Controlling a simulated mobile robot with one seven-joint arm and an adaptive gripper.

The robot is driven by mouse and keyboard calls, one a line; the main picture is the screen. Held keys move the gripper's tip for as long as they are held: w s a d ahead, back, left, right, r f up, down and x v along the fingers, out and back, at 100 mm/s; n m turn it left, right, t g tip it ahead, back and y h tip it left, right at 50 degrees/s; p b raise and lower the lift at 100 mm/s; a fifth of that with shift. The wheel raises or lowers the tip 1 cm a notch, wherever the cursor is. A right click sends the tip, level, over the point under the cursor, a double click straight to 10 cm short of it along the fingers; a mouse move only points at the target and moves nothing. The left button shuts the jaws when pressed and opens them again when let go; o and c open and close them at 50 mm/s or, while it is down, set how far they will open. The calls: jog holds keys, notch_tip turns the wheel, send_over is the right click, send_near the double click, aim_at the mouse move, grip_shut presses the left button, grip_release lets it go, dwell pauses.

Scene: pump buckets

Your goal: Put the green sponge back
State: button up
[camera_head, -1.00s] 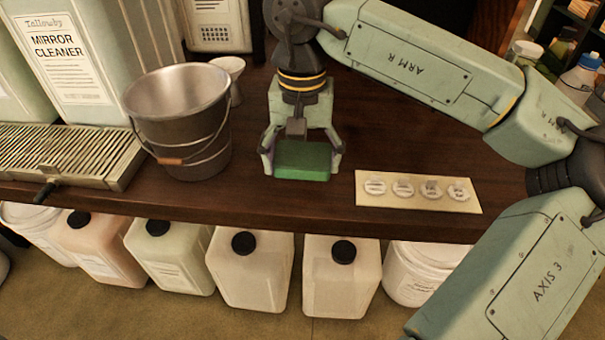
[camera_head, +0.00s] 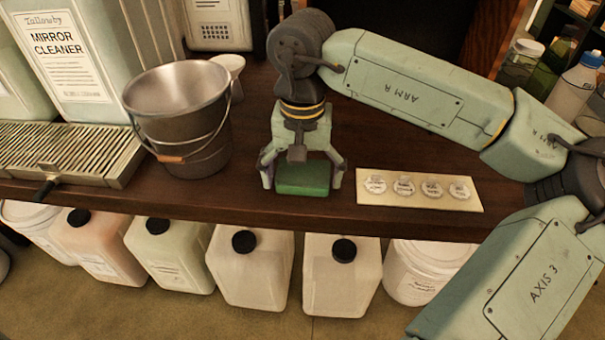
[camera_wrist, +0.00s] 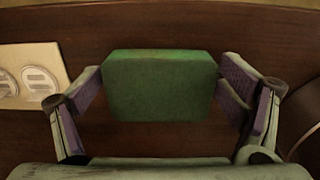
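The green sponge (camera_head: 303,178) lies flat on the dark wooden counter near its front edge, between the bucket and the cream card. My gripper (camera_head: 302,182) points down over it, with one finger on each side. In the wrist view the sponge (camera_wrist: 160,86) sits between the purple-padded fingers of my gripper (camera_wrist: 163,70). The fingers are spread, and narrow gaps show between the pads and the sponge's sides. The sponge's far top edge is partly hidden behind my gripper in the head view.
A metal bucket (camera_head: 180,122) stands left of my gripper, beside a slatted tray (camera_head: 70,157). A cream card (camera_head: 418,203) with several round labelled discs lies to the right. Capped jugs (camera_head: 341,279) stand below the counter. Bottles (camera_head: 577,80) stand at the far right.

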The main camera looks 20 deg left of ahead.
aim_at(303, 176)
jog(key=shift+o, duration=0.6)
jog(key=shift+r+p, duration=0.3)
jog(key=shift+r, duration=0.05)
notch_tip(303, 176, up, 12)
jog(key=shift+f, duration=0.2)
